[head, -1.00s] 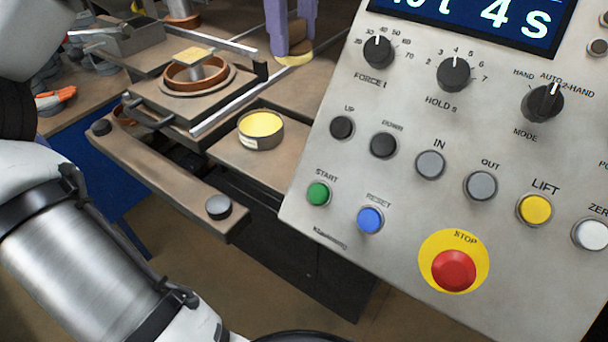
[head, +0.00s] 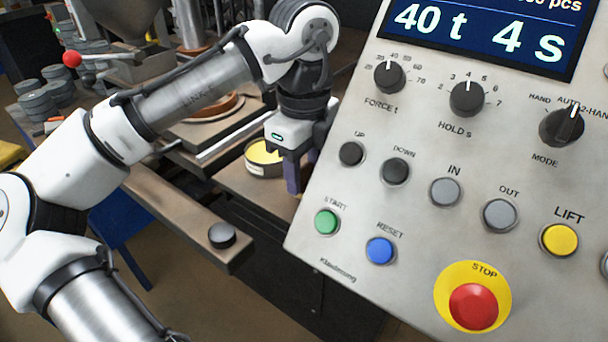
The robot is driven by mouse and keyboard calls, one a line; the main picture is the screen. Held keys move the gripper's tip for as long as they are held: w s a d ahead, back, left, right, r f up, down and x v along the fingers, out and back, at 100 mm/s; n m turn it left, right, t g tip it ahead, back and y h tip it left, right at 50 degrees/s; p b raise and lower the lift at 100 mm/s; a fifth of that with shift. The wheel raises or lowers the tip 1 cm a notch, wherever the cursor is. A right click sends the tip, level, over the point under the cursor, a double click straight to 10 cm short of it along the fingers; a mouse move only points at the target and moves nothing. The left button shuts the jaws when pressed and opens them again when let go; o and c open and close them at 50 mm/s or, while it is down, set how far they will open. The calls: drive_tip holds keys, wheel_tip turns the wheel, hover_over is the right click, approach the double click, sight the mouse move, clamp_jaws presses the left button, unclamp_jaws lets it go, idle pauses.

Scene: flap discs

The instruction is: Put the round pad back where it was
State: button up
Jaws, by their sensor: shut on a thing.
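My gripper (head: 296,185) is low at the left edge of the control panel, with its purple fingers pointing down. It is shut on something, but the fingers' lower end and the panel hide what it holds. The pale yellow round pad seen at the fingertips earlier is out of sight now.
The control panel (head: 345,295) fills the right side, close to my gripper. My arm crosses above the bench and partly covers a copper-coloured ring fixture (head: 222,104). Grey discs (head: 38,104) are stacked at left.

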sight(304, 167)
drive_tip(key=shift+f, duration=0.9)
drive_tip(key=shift+f, duration=0.15)
drive_tip(key=o, duration=0.9)
drive_tip(key=shift+o, duration=0.2)
wheel_tip(304, 167, up, 12)
drive_tip(key=shift+r, duration=0.15)
